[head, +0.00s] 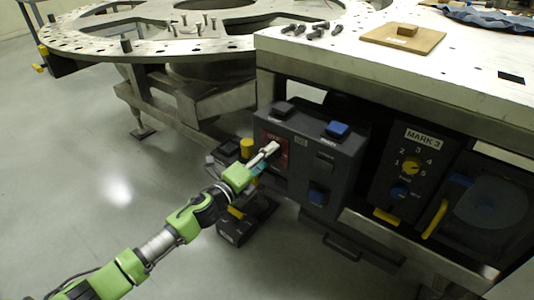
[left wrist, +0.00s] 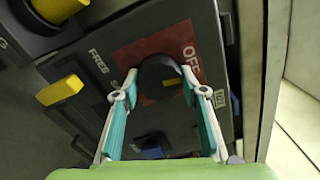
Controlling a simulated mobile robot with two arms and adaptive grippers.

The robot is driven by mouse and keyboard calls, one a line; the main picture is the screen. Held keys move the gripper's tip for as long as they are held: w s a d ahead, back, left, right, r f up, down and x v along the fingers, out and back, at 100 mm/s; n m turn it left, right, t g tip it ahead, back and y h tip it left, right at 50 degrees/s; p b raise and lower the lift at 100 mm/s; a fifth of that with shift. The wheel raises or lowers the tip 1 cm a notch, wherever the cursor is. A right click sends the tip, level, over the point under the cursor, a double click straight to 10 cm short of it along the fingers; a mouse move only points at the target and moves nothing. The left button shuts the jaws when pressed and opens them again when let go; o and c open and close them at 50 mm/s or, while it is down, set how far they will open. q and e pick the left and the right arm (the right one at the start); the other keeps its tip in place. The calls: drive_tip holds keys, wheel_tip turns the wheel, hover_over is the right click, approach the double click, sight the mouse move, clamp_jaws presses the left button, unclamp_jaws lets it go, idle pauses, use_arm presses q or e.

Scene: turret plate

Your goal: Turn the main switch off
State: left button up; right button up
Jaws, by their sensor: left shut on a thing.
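The main switch is a round black knob (left wrist: 158,74) on a red plate (left wrist: 178,42) marked OFF, seen in the left wrist view. A small yellow mark shows on the knob's side near my right-hand finger. My left gripper (left wrist: 160,82) has one finger on each side of the knob and is shut on it. In the head view my left gripper (head: 268,152) reaches the red plate (head: 282,140) on the left face of the dark control box (head: 338,165). There the gripper hides most of the knob. My right gripper is not in view.
Blue buttons (head: 338,129) and dark switches sit on the control box. A MARK 3 panel (head: 412,165) with a yellow dial stands to its right. The workbench (head: 350,75) overhangs the box, with bolts and a wooden board (head: 402,39) on top. Open floor (head: 70,150) lies left.

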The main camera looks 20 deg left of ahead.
use_arm(q)
drive_tip(key=shift+n+p, duration=0.35)
drive_tip(key=shift+n, duration=0.45)
drive_tip(key=o, duration=1.1)
drive_tip(key=v, duration=1.2)
